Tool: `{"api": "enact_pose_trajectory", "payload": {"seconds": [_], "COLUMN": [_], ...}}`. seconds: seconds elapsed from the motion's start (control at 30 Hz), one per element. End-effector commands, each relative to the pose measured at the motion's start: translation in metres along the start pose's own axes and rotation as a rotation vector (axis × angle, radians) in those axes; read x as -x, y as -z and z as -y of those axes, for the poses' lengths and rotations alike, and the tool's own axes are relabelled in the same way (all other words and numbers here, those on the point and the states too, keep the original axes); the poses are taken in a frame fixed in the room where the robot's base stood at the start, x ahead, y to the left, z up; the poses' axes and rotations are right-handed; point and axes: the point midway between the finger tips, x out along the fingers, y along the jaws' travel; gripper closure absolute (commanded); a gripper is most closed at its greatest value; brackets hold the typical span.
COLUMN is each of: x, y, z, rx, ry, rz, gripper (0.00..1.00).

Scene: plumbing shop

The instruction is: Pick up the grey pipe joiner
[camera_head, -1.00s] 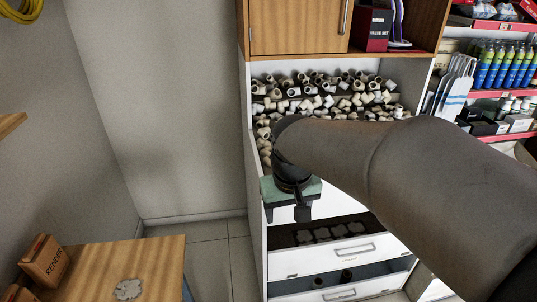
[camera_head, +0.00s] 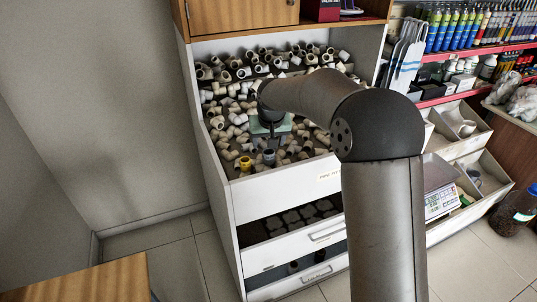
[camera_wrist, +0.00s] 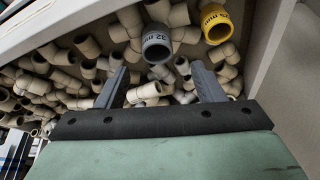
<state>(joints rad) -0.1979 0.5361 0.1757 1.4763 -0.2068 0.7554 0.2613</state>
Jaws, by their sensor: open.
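The grey pipe joiner (camera_wrist: 157,45), marked "32 mm", shows in the wrist view at the top centre, among beige fittings. In the head view the grey joiner (camera_head: 269,157) stands near the front of the bin, just below my gripper. My gripper (camera_wrist: 159,76) is open and empty, and its two fingers point toward the bin. In the wrist view the joiner appears beyond the fingertips, between their lines and apart from them. In the head view my gripper (camera_head: 270,138) hangs over the front part of the bin; its fingers are partly hard to make out.
The bin's white front wall (camera_head: 285,187) and side walls edge the space. A wooden cupboard (camera_head: 240,14) hangs above.

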Motion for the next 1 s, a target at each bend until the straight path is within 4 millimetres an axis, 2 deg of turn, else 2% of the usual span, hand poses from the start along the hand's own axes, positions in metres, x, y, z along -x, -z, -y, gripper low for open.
{"api": "enact_pose_trajectory", "payload": {"seconds": [0.1, 0.33, 0.6, 0.9, 1.0], "x": [-0.015, -0.03, -0.068, -0.073, -0.073], "y": [0.0, -0.001, -0.004, -0.005, -0.005], "z": [0.0, -0.001, -0.003, -0.002, -0.002], "rx": [0.001, 0.001, 0.001, 0.001, 0.001], "ry": [-0.001, -0.001, -0.001, 0.0, 0.0], "rz": [0.002, 0.003, 0.002, -0.001, -0.001], "gripper": [0.38, 0.38, 0.38, 0.38, 0.66]}}
